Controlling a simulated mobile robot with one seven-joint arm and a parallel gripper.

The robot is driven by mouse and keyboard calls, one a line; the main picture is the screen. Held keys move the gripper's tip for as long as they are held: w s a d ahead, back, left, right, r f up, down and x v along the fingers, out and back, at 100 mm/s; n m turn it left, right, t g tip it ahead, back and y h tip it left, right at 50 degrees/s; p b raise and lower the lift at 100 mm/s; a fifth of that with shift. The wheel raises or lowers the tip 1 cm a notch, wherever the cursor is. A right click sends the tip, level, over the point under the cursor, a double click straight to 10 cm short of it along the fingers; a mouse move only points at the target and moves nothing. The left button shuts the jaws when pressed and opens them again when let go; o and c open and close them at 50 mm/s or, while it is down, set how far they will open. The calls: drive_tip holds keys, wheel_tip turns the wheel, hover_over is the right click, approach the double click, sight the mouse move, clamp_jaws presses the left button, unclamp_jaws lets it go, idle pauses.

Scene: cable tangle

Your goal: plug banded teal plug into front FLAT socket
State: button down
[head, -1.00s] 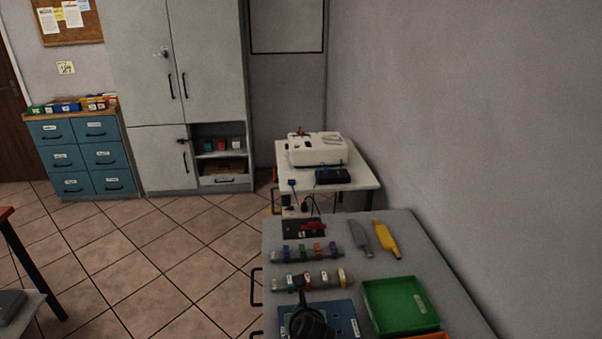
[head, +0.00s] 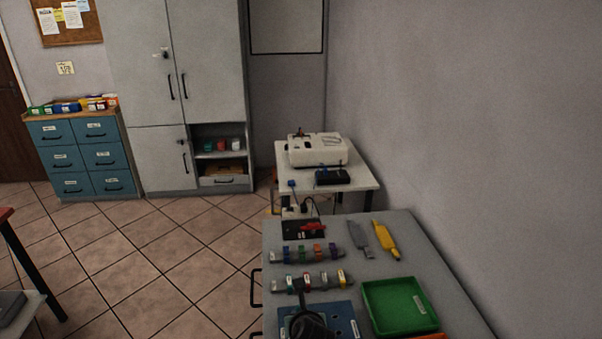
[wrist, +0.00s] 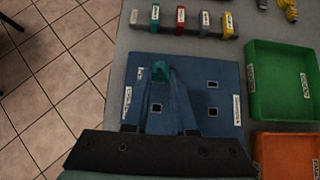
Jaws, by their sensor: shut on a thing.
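A teal plug (wrist: 161,69) sits between the fingertips of my gripper (wrist: 164,78) in the wrist view. My gripper is shut on it, over the blue socket board (wrist: 225,72). The fingers cover most of the plug, so I cannot see a band. The board has several small square sockets with pale rims, including two on the right (wrist: 212,84) and one between the fingers (wrist: 157,107). Its edge labels are too small to read, so I cannot tell the FLAT socket. I cannot tell whether the plug touches the board. In the head view, my dark wrist hides part of the board (head: 346,312).
A green tray (wrist: 262,85) and an orange tray (wrist: 270,150) lie right of the board. A rail with coloured clips (wrist: 190,24) lies behind it. Grey and yellow tools (head: 386,237) lie farther back. The bench's left edge drops to the tiled floor.

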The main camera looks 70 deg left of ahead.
drive_tip(key=shift+f+b, duration=0.4)
drive_tip(key=shift+f, duration=0.55)
drive_tip(key=c, duration=0.7)
unclamp_jaws()
drive_tip(key=shift+o, duration=0.2)
drive_tip(key=p+v, duration=0.1)
drive_tip(key=v, duration=1.2)
